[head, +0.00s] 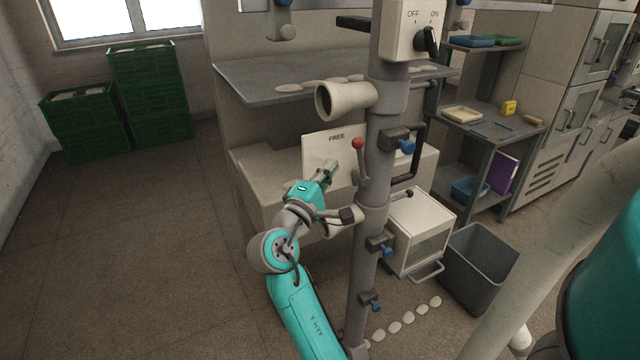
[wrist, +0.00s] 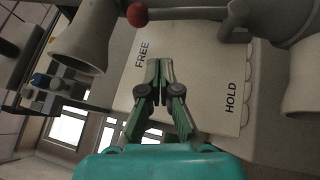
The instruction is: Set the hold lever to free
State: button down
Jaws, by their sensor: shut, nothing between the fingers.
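The hold lever has a red ball knob (head: 358,143) on a short grey stem beside the grey column. In the wrist view the red knob (wrist: 137,14) shows at the top, above and left of the fingertips. A white plate (head: 318,150) behind the lever reads FREE on its left part. In the wrist view the plate (wrist: 190,75) shows both FREE and HOLD. My gripper (head: 331,167) is shut and empty, in front of the plate and left of the lever, apart from the knob. In the wrist view my gripper (wrist: 160,66) points toward the lever.
The grey column (head: 362,270) carries a cone-shaped part (head: 345,99), an OFF/ON switch box (head: 412,30) and several blue-knobbed clamps. A white box (head: 418,232) and a grey bin (head: 480,265) stand at the right. The floor at left is clear up to green crates (head: 150,90).

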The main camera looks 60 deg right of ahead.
aim_at(358, 152)
jog(key=s+d, duration=0.1)
jog(key=d+r, duration=0.1)
jog(key=s+d, duration=0.1)
jog(key=d, duration=0.1)
jog(key=shift+s+r, duration=0.15)
jog(key=shift+s, duration=0.15)
jog(key=shift+s+d+r, duration=0.4)
jog(key=shift+s+d, duration=0.15)
jog(key=shift+d, duration=0.15)
